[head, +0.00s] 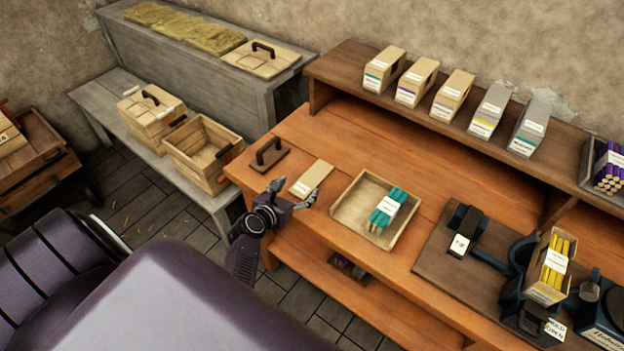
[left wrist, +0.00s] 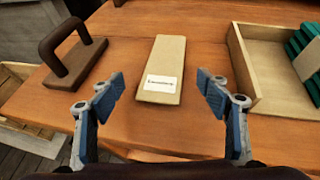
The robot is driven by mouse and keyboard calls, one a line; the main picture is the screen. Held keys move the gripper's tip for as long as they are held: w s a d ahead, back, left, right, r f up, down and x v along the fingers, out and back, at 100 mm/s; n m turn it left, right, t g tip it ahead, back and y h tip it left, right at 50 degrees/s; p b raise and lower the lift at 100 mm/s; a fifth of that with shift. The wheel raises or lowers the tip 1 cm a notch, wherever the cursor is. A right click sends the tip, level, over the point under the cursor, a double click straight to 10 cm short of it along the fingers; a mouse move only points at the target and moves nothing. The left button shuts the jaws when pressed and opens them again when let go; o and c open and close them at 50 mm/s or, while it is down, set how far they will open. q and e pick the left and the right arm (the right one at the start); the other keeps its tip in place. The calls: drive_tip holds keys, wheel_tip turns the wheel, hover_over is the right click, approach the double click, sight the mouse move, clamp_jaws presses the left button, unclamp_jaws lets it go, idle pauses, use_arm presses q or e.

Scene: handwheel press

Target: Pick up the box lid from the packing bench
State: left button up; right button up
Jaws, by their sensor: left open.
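The box lid (head: 311,179) is a slim tan piece with a white label. It lies flat on the brown wooden packing bench (head: 374,137), left of the shallow tray. In the left wrist view the lid (left wrist: 164,62) lies ahead, in line with the gap between my fingers. My left gripper (head: 293,195) is open and empty at the bench's front edge, on the near side of the lid. Its two blue-grey fingertips show apart in the left wrist view (left wrist: 162,91). My right gripper is not in view.
A dark block with a handle (head: 268,157) stands left of the lid. A shallow wooden tray (head: 349,205) with teal sticks stands right of it. Labelled cartons (head: 416,82) line the back shelf. A black press and a carton of yellow sticks (head: 550,268) stand further right.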

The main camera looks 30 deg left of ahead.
sight(310, 179)
use_arm(q)
drive_tip(key=shift+d+x, duration=0.15)
drive_tip(key=shift+x, duration=1.35)
drive_tip(key=shift+d+x, duration=0.2)
drive_tip(key=shift+x, duration=1.35)
drive_tip(key=shift+r, duration=0.1)
drive_tip(key=c, duration=1.3)
drive_tip(key=shift+d, duration=0.1)
